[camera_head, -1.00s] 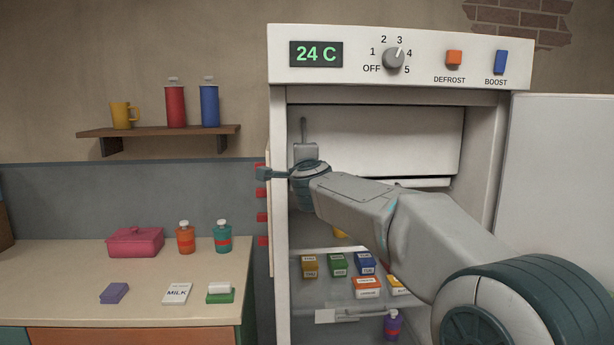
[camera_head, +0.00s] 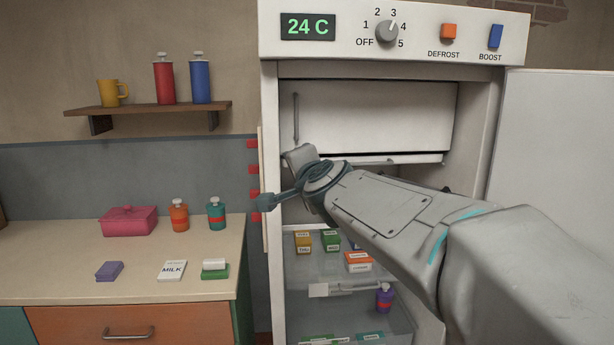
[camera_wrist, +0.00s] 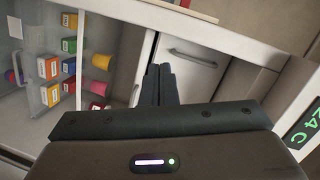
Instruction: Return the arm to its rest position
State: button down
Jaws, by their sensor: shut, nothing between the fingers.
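My arm (camera_head: 390,210) reaches from the lower right across the front of the open fridge, with its wrist end (camera_head: 325,177) near the fridge's left side wall. My gripper (camera_wrist: 160,70) is shut and empty in the wrist view, its two dark fingers side by side. They point toward the white freezer panel (camera_wrist: 190,75) with its handle (camera_wrist: 193,58). In the head view, the gripper's fingers cannot be made out clearly.
The fridge (camera_head: 269,115) has its door (camera_head: 555,180) swung open to the right. Several small boxes (camera_head: 303,240) and a purple bottle (camera_head: 384,298) sit on its shelves. The counter (camera_head: 60,255) at left holds a pink container (camera_head: 127,221), bottles and small packs.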

jog(key=s+d+f+n+g+h+p, duration=0.2)
jog(key=s+d+f+n+g, duration=0.3)
jog(key=s, duration=0.9)
jog(key=s+d+f+n+g+h+p, duration=0.2)
jog(key=s+d+f+n+g+p, duration=0.2)
jog(key=s+d+f+g, duration=0.3)
jog(key=s+d+f, duration=0.2)
jog(key=s+f, duration=0.1)
jog(key=f, duration=0.1)
jog(key=s+d+f+n, duration=0.1)
jog(key=s+d+f, duration=0.2)
jog(key=s+f, duration=0.1)
jog(key=shift+s+f+n+g, duration=0.15)
jog(key=shift+f+n+g, duration=0.2)
jog(key=shift+f, duration=0.4)
